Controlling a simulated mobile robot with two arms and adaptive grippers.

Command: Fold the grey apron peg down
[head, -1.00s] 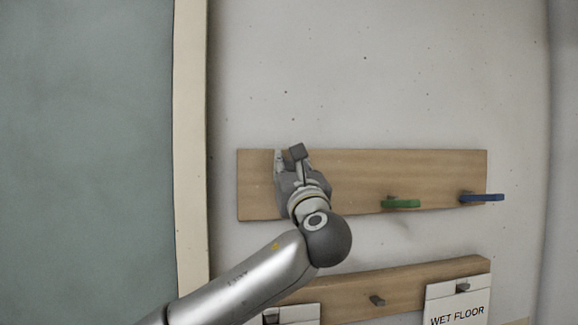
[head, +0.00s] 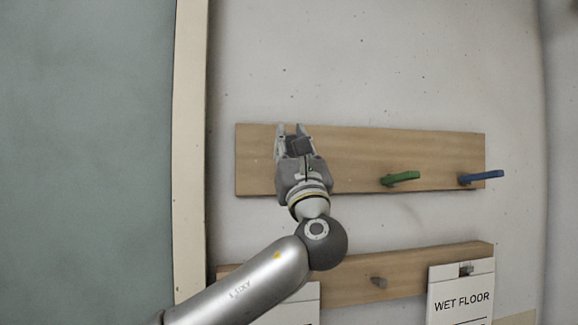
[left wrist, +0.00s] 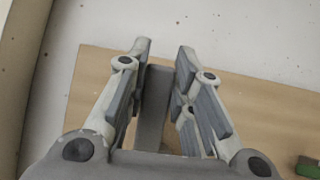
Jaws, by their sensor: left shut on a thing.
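The grey apron peg (head: 301,146) is at the left part of the upper wooden board (head: 350,150). My left gripper (head: 295,134) is in front of the board and shut on the peg. In the left wrist view the grey peg (left wrist: 154,105) stands between the two fingers of my left gripper (left wrist: 160,62), with the board (left wrist: 90,95) behind. The peg's root at the board is hard to make out. My right gripper is not in view.
A green peg (head: 401,178) and a blue peg (head: 482,177) stick out from the same board to the right. Below, a lower rail (head: 400,275) has a small peg (head: 378,283) and a "WET FLOOR" sign (head: 460,300). A door frame (head: 190,150) stands at left.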

